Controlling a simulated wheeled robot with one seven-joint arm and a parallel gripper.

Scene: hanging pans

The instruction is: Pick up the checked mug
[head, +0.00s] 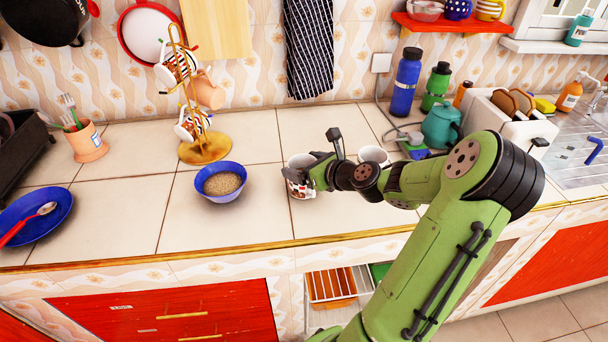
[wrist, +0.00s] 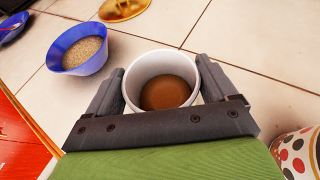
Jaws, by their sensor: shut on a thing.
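A white-rimmed mug (head: 300,191) with a red and dark pattern is at my gripper (head: 312,174) in the head view, right of the blue bowl. The pattern is too small to be sure that it is checked. In the wrist view, the mug (wrist: 138,62) is upright between the two fingers of my gripper (wrist: 163,88), with brown inside. My gripper is shut on it. The mug is on or just above the counter; I cannot tell which. My fingers hide part of its outside.
A blue bowl (head: 221,195) of grain stands left of the held mug. A second mug (head: 373,154), polka-dotted in the wrist view (wrist: 298,152), stands right, close behind my arm. A mug tree (head: 205,150) with hanging mugs stands back left. Counter is clear in front of it.

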